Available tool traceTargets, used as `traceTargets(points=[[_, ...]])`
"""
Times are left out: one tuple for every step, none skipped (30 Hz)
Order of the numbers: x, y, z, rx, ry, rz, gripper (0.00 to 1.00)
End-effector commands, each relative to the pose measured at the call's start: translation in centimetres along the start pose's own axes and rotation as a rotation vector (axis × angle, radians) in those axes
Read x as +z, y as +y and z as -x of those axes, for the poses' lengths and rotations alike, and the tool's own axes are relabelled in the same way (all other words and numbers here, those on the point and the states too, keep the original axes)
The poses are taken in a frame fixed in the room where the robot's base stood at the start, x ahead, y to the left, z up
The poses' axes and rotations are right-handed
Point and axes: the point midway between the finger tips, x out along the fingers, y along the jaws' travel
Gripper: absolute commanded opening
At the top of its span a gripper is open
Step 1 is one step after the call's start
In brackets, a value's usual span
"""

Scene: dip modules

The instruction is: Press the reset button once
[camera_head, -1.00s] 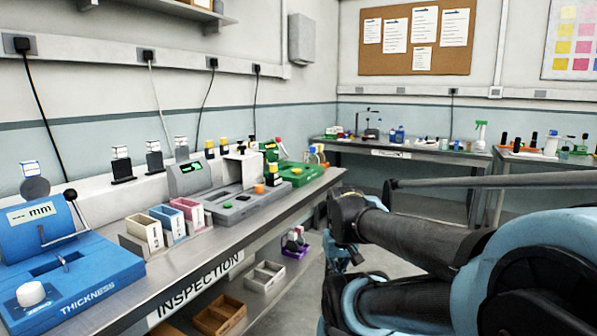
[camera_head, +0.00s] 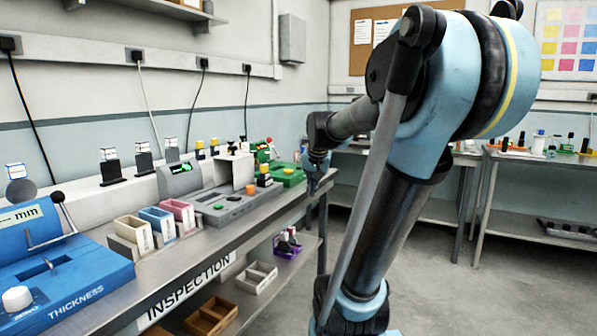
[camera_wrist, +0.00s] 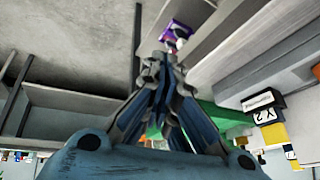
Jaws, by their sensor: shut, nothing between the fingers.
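My gripper (camera_head: 314,188) hangs beside the far right end of the inspection bench (camera_head: 160,272), near the green device (camera_head: 291,175). In the wrist view my gripper (camera_wrist: 161,62) is shut with its fingertips together and empty. The grey fixture (camera_head: 235,205) on the bench has an orange knob-like part (camera_head: 250,189) and a small green spot (camera_head: 218,206) on its top. A grey console (camera_head: 180,180) with a lit green display stands at its left. I cannot read a reset label on any part. The green device also shows in the wrist view (camera_wrist: 222,117), behind the fingers.
The blue thickness gauge (camera_head: 75,272) with a white knob (camera_head: 17,298) stands at the front left. Small bins (camera_head: 128,236) stand beside it. A purple bin (camera_head: 289,251) is on the lower shelf. The floor to the right (camera_head: 480,290) is clear.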

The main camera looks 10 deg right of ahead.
Motion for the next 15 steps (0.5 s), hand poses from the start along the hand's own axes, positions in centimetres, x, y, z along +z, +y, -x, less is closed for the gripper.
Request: traceTargets(points=[[-2.5,-0.9,0.0,-0.007,0.019,-0.027,0.00],[-3.9,-1.4,0.0,-0.012,0.032,-0.045,0.00],[-5.7,-2.0,0.0,-0.019,0.047,-0.068,0.00],[-7.0,-2.5,0.0,-0.025,0.060,-0.085,0.00],[-8.3,-3.0,-0.1,-0.030,0.071,-0.104,0.00],[-10.1,-3.6,-0.2,-0.039,0.087,-0.126,0.00],[-11.5,-4.1,-0.3,-0.044,0.098,-0.144,0.00],[-12.8,-4.6,-0.4,-0.051,0.111,-0.162,0.00],[-14.6,-5.2,-0.6,-0.060,0.125,-0.185,0.00],[-15.9,-5.6,-0.7,-0.067,0.137,-0.203,0.00],[-17.2,-6.1,-0.9,-0.073,0.148,-0.220,0.00],[-18.9,-6.7,-1.1,-0.083,0.164,-0.243,0.00],[-20.2,-7.1,-1.3,-0.090,0.174,-0.261,0.00],[-21.4,-7.5,-1.5,-0.098,0.185,-0.277,0.00],[-23.0,-8.1,-1.8,-0.108,0.198,-0.300,0.00]])
